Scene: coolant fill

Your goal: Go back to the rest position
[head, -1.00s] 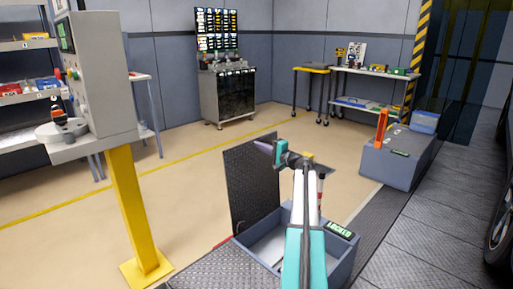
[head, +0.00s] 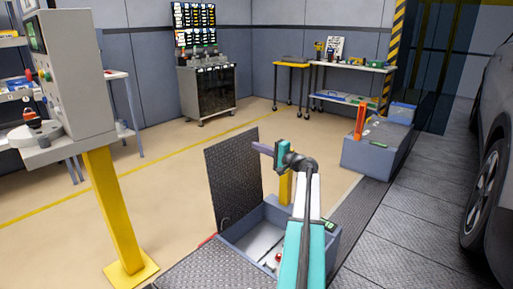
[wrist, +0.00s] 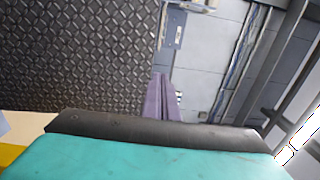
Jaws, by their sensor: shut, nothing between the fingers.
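My gripper (head: 262,149) is in the middle of the head view, raised on my white and teal arm above an open floor box. Its purple fingers point left, toward the raised tread-plate lid. In the wrist view my gripper's fingers (wrist: 162,98) are together with nothing between them. The open box (head: 237,243) has grey walls and a lit display on its right rim. Its tread-plate lid (head: 232,180) stands up behind it, and the lid also fills the upper left of the wrist view (wrist: 80,55). Small red and white parts show low in the box, partly behind my arm.
A grey control console (head: 75,80) on a yellow post (head: 120,215) stands at left. A grey cabinet (head: 208,92), a shelf table (head: 350,66) and a grey block with an orange upright (head: 375,150) stand behind. A car (head: 490,150) is at right. The floor between is clear.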

